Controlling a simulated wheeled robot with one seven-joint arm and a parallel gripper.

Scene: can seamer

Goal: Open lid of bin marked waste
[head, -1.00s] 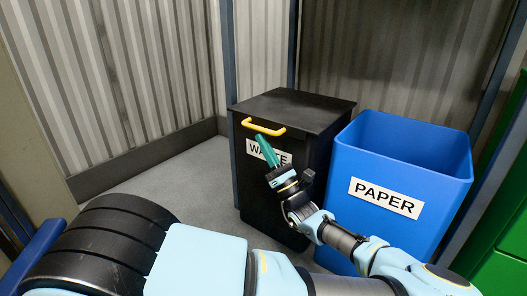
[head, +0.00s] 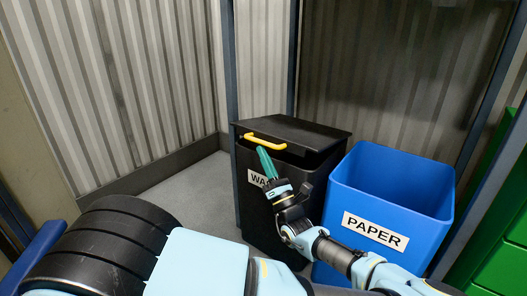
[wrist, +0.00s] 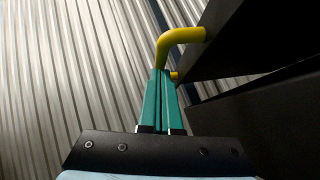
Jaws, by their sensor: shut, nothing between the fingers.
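The black waste bin (head: 258,214) stands at the middle of the head view, its white label partly hidden by my gripper. Its black lid (head: 305,132) is tilted slightly up at the front, with a dark gap beneath it. A yellow handle (head: 266,140) is on the lid's front edge. My gripper (head: 263,152) has its green fingers together and empty, tips just under the handle. In the wrist view the fingertips (wrist: 161,74) meet or nearly meet the underside of the handle (wrist: 182,36); contact is hard to tell. The lid (wrist: 245,32) is apart from the bin's rim (wrist: 255,90).
A blue open bin marked paper (head: 385,205) stands close to the right of the waste bin, beside my arm. Green drawers (head: 497,225) are at the far right. A dark post (head: 231,70) and corrugated walls (head: 110,90) stand behind. Grey floor is free at left.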

